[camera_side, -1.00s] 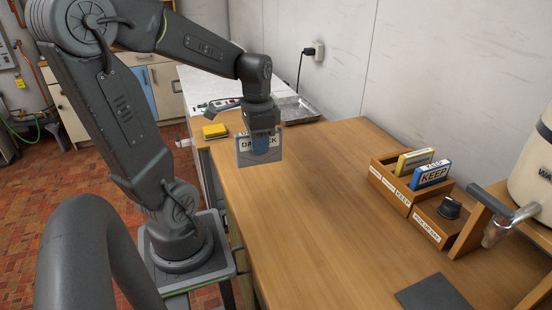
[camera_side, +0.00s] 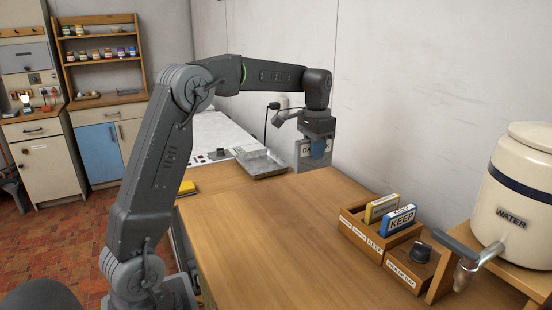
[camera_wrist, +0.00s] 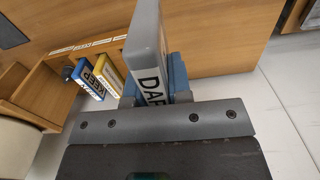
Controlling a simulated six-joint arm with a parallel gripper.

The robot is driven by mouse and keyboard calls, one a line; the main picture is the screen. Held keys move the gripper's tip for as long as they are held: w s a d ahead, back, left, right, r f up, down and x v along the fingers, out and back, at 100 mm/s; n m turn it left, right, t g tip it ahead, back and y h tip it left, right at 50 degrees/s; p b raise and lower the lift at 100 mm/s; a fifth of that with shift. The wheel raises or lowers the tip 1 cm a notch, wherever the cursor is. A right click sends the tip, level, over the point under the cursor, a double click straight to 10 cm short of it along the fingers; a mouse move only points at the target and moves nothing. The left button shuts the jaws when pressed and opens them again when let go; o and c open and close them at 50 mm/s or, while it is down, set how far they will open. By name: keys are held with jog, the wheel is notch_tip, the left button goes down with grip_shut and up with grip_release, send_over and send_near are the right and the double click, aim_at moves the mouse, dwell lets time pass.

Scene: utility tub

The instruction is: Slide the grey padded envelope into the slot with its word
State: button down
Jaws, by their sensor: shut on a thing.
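My gripper (camera_side: 318,146) is shut on the grey padded envelope (camera_side: 304,164), holding it upright and raised near the wall behind the wooden bench. In the wrist view the blue fingers of my gripper (camera_wrist: 154,88) clasp both sides of the grey envelope (camera_wrist: 146,35).
A wooden box with a black knob (camera_side: 420,252) sits beside the rack. A cream water crock (camera_side: 520,190) with a tap stands at far right. A metal tray (camera_side: 262,164) and yellow object (camera_side: 188,187) lie farther back. The middle bench (camera_side: 270,225) is clear.

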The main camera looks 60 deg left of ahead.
jog(key=w+d+f, duration=0.3)
jog(key=w+d, duration=0.6)
jog(key=w, duration=0.2)
send_over(367, 200)
jog(key=s+d, duration=0.2)
notch_tip(367, 200, down, 6)
jog(key=shift+s+f, duration=0.1)
jog(key=shift+f, duration=2.25)
dwell(0.9)
jog(key=c, duration=1)
grip_release()
jog(key=shift+o, duration=0.2)
